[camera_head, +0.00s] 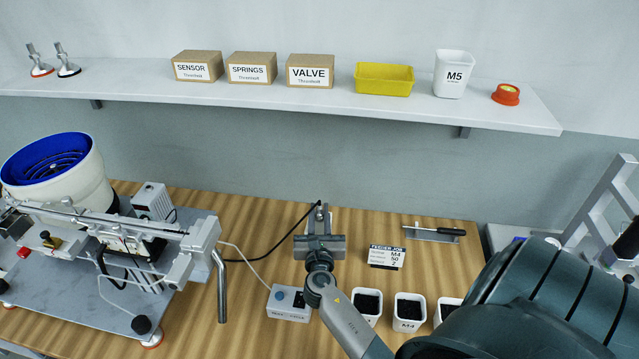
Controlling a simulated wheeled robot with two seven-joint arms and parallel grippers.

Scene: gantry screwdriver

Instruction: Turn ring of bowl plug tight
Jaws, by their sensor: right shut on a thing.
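The bowl feeder (60,178), a cream bowl with a blue inside, stands on a grey machine plate at the left. A black cable (270,254) runs from the feeder side across the table to my right gripper (319,226). My right gripper points away from me and is shut at the cable's end, on the bowl plug (319,208). The plug is small and mostly hidden by the fingers, so I cannot make out its ring or how it sits. My left gripper is not in view.
A grey control box (289,303) with a blue knob sits just left of my right wrist. White cups (409,312) of dark parts, a job card (387,257) and a screwdriver (436,233) lie to the right. A shelf (300,101) with boxes spans the back.

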